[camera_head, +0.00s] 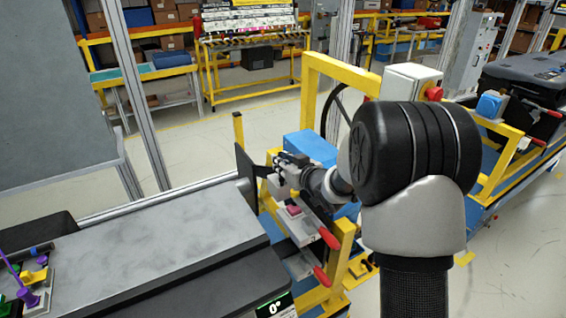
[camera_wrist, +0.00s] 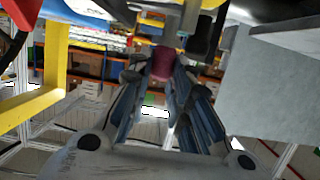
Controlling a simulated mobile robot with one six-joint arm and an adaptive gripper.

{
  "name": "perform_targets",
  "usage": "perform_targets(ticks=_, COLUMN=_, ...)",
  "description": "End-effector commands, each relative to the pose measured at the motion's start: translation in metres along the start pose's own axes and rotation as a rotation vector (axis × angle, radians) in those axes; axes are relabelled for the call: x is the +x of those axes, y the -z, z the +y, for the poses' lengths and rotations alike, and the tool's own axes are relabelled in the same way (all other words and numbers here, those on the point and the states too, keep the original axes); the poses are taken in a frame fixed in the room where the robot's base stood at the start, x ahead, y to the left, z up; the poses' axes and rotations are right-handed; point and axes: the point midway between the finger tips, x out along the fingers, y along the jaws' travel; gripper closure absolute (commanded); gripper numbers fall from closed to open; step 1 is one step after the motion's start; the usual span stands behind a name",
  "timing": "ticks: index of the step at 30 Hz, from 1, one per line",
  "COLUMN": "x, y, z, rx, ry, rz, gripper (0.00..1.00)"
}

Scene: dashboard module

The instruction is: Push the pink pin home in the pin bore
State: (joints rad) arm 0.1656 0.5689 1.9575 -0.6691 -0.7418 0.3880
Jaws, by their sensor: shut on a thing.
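My gripper (camera_head: 275,181) reaches left from the arm, beside a dark upright plate (camera_head: 245,166) at the end of the grey bench. In the wrist view its two fingers (camera_wrist: 160,77) are closed around a dark pink pin (camera_wrist: 163,62). The pin's near end shows between the fingertips, and a dark part lies just beyond it. The pin bore cannot be made out, and I cannot tell how deep the pin sits. In the head view a small pink piece (camera_head: 293,210) lies on a silver block below my gripper; I cannot tell whether it is another part.
A yellow frame (camera_head: 342,70) with red-handled clamps (camera_head: 329,238) stands close around my gripper. A blue block (camera_head: 311,148) sits behind it. The grey bench (camera_head: 150,240) on the left is mostly bare, with small coloured parts (camera_head: 30,285) at its far left.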

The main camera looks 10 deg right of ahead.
Motion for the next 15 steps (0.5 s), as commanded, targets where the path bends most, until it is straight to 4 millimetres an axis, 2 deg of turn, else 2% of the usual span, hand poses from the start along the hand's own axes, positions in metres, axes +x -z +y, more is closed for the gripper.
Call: perform_targets(ticks=15, x=0.004, y=-0.013, z=0.000, rx=0.000, ry=0.000, rz=0.000, gripper=1.00)
